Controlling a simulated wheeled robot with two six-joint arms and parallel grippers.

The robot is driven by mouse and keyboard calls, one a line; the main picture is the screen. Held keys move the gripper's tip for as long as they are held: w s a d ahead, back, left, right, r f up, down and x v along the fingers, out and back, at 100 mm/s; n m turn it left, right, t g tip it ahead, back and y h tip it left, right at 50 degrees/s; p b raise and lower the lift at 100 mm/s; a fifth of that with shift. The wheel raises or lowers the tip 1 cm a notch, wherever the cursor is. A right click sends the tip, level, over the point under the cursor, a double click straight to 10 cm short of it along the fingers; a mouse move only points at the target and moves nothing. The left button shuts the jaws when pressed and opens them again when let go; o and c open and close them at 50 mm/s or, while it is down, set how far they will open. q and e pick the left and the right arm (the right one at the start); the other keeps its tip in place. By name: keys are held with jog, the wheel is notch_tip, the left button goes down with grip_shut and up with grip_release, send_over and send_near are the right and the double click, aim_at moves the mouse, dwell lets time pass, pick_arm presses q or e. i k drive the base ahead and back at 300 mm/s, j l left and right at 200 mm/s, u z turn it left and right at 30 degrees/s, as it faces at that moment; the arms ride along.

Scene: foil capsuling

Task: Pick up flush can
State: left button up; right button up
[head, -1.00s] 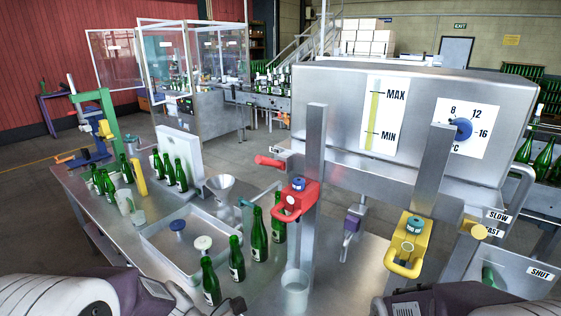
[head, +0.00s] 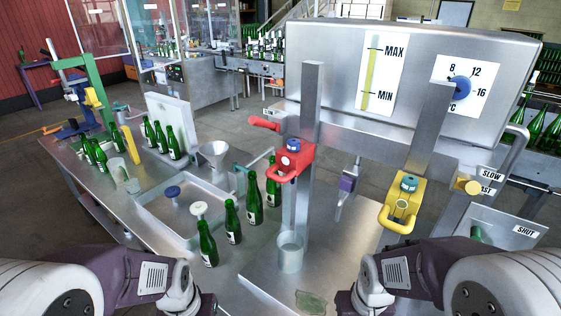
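A grey, open-topped can (head: 290,252), which I take for the flush can, stands upright on the steel bench. It is below the red filling head (head: 291,160) and beside the foot of a steel post. My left arm comes in at the lower left and my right arm at the lower right. Both grippers are outside the picture, so their fingers cannot be seen. Nothing of mine is seen touching the can.
Green bottles (head: 207,242) stand left of the can, beside a shallow steel tray (head: 150,218). A yellow head (head: 402,205) hangs at right. A pale green flat patch (head: 311,301) lies at the bench front. A grey jug (head: 117,169) stands farther left.

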aim_at(290, 243)
jog(key=i+j+z, duration=0.1)
jog(key=j+z, duration=0.25)
jog(key=j, duration=0.35)
jog(key=j+z, duration=0.3)
jog(key=j, duration=0.4)
jog(key=i, duration=0.05)
